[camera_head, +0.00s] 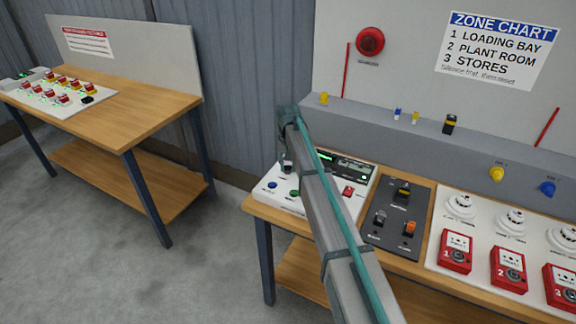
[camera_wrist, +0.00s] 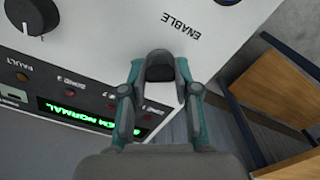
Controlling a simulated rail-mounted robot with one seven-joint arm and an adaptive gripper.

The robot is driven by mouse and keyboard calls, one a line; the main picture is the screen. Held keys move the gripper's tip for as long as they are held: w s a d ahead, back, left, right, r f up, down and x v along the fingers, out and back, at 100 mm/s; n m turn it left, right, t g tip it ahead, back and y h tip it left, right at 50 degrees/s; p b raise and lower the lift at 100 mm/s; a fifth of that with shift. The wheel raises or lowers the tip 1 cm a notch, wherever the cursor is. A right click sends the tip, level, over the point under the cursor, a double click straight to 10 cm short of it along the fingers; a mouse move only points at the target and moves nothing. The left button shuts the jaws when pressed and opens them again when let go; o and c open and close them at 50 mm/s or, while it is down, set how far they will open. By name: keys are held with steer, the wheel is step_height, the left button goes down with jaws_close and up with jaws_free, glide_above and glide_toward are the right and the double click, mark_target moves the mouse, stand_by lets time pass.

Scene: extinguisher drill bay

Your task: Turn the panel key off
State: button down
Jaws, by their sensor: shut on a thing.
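The white control panel (camera_head: 357,178) sits at the left end of the right bench, with a lit green display, buttons and lamps. My gripper (camera_head: 287,160) is over its upper left part, and my arm hides some of the panel. In the wrist view, my gripper (camera_wrist: 160,75) has its two teal-and-grey fingers on either side of a dark key or knob (camera_wrist: 160,64) near the word ENABLE, shut on it. The slot or pointer of the key is hidden, so I cannot tell its turned position. The green display (camera_wrist: 95,115) partly reads "NORMAL".
Another dark knob (camera_wrist: 28,17) stands on the panel's face. A dark switch plate (camera_head: 395,228) lies to the right, then red call points (camera_head: 456,251) and white detectors (camera_head: 460,206). A grey ledge (camera_head: 420,150) runs behind. Another bench (camera_head: 130,108) stands left across open floor.

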steer(key=shift+n, duration=0.3)
steer(key=n+b, duration=0.2)
steer(key=n, duration=0.3)
steer(key=n+b, duration=0.1)
steer(key=n, duration=0.5)
steer(key=shift+b, duration=0.4)
steer(key=shift+n, duration=0.3)
steer(key=c, duration=0.8)
jaws_free()
steer(key=shift+c, duration=0.2)
steer(key=shift+r, duration=0.15)
step_height(320, 180, up, 12)
